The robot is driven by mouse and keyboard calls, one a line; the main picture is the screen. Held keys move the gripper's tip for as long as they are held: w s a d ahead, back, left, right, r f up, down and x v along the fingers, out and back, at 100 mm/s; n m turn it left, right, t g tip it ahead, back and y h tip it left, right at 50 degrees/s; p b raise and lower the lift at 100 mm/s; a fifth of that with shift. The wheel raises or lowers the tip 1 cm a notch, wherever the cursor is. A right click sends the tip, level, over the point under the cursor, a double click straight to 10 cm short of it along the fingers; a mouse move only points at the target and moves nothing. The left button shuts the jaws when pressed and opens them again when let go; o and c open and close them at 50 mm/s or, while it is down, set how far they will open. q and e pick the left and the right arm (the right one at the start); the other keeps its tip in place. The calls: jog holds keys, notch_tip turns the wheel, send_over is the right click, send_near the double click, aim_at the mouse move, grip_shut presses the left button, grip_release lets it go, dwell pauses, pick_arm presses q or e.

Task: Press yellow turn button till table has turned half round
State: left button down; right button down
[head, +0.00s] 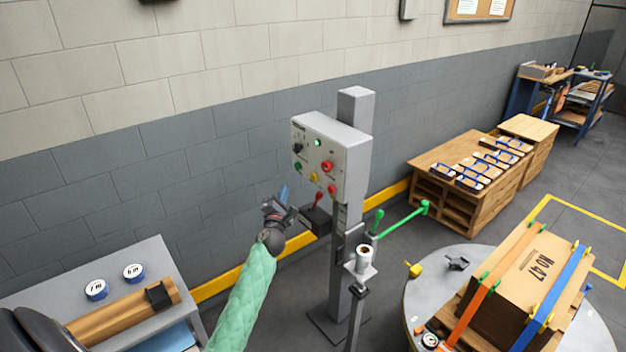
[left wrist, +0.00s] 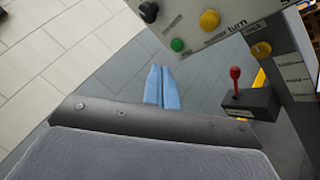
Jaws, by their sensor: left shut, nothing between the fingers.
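The grey control box (head: 352,160) stands on a post and carries several buttons, a black knob and a lit green lamp. The yellow turn button (head: 314,177) is low on its face; it also shows in the left wrist view (left wrist: 210,20), beside the word "turn". My left gripper (head: 284,194) is shut and empty, with blue fingertips (left wrist: 162,88), below and left of the box, apart from the button. The round grey table (head: 418,285) at lower right carries a strapped carton (head: 532,270) marked "No 47". My right gripper is not in view.
A red-knobbed lever (head: 318,200) juts from the post below the box. A stand with a white roll (head: 365,255) and a green bar (head: 400,220) are near the post. A grey bench (head: 150,262) with tape rolls is at lower left. Wooden benches (head: 450,150) stand behind.

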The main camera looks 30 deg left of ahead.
aim_at(314, 177)
pick_arm(q)
jog(key=shift+w, duration=0.15)
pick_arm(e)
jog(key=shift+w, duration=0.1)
